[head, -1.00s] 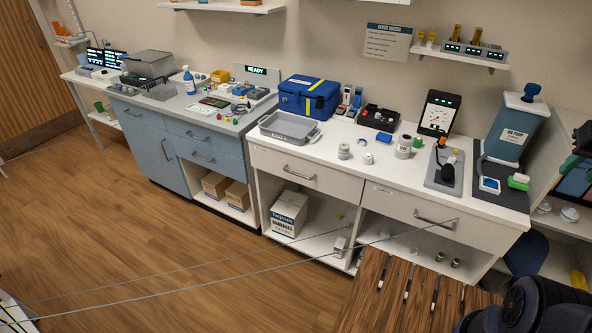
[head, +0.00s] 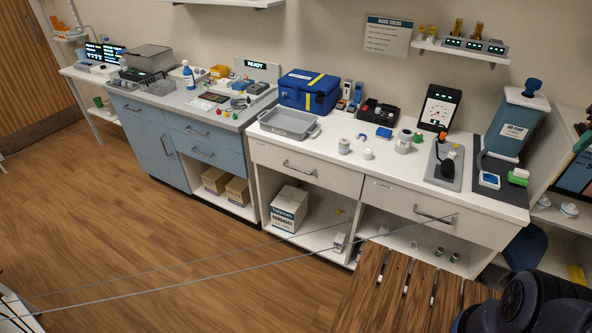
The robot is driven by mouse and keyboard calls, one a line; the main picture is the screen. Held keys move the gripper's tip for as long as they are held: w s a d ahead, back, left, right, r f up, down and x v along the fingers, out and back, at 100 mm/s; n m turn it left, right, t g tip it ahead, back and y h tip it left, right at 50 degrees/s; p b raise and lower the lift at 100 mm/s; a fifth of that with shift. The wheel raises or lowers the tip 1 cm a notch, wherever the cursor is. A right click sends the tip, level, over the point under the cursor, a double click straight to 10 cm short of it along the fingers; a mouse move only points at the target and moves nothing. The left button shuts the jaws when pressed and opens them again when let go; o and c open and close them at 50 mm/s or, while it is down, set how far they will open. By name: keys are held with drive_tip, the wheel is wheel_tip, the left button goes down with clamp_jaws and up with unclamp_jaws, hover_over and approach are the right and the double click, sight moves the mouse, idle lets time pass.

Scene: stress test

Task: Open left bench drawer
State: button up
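The white bench (head: 378,179) has two drawers side by side under its top. The left bench drawer (head: 335,181) looks shut, its front flush with the bench, with a grey bar handle (head: 298,167) across it. The right bench drawer (head: 460,232) also looks shut, with its own bar handle (head: 434,216). My gripper is not visible. A dark rounded part at the lower right corner looks like my arm, well to the right of the left drawer and nearer the camera.
A slatted wooden surface (head: 392,308) fills the lower right foreground. Two thin grey lines cross from lower left toward the right drawer handle. A grey tray (head: 289,136) and blue case (head: 307,101) stand on the bench. The wood floor (head: 150,230) before the left drawer is mostly open.

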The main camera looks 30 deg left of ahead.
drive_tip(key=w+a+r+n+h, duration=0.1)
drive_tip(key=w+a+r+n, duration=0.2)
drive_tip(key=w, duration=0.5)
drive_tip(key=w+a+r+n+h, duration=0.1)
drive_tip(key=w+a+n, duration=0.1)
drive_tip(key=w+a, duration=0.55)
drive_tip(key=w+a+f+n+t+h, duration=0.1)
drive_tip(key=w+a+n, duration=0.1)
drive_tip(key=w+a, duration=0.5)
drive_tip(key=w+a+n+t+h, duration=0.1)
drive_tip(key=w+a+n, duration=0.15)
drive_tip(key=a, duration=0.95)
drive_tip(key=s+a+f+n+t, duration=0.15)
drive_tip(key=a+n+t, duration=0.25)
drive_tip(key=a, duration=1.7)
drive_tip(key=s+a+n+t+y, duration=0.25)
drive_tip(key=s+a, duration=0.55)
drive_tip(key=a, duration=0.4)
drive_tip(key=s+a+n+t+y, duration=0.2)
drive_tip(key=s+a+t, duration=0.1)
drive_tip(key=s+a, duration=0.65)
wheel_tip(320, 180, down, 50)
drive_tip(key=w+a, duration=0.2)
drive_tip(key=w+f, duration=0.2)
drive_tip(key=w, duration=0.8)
